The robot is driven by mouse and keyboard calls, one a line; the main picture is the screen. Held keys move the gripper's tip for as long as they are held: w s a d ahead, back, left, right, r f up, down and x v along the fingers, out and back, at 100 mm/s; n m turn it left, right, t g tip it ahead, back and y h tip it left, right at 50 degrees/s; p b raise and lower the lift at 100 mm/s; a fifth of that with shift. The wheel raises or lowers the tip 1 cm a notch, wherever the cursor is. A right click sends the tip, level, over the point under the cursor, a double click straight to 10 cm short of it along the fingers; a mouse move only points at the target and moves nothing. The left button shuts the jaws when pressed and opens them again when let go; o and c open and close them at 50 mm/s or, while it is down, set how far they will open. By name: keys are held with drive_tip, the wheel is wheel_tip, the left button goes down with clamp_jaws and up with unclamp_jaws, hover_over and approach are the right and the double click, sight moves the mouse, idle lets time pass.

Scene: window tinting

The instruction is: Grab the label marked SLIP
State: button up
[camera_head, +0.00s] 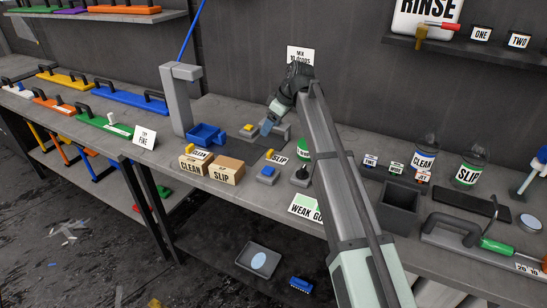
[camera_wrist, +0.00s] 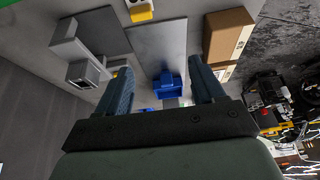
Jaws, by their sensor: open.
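The label marked SLIP (camera_head: 277,157) is a small white card with a yellow part, lying on the bench near the middle in the head view. My gripper (camera_head: 266,127) is above the bench, a little behind and left of that label in the picture, and apart from it. In the wrist view my gripper (camera_wrist: 160,88) has its two blue-grey fingers spread with nothing held between them. A yellow and white piece (camera_wrist: 139,11) shows at the top of the wrist view; its text cannot be read, so I cannot tell which label it is.
A blue tray (camera_head: 206,135), a grey stand (camera_head: 178,100) and a blue block (camera_head: 267,174) are close by. A SLIP bottle (camera_head: 468,170) and a dark bin (camera_head: 398,207) stand right of my arm.

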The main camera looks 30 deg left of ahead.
sight(270, 151)
drive_tip(key=w+d, duration=0.2)
drive_tip(key=d, duration=0.2)
drive_tip(key=shift+h, duration=0.4)
drive_tip(key=x, duration=1.3)
drive_tip(key=shift+w+a+f, duration=0.15)
drive_tip(key=shift+a, duration=0.2)
drive_tip(key=shift+c, duration=0.5)
drive_tip(key=c, duration=1)
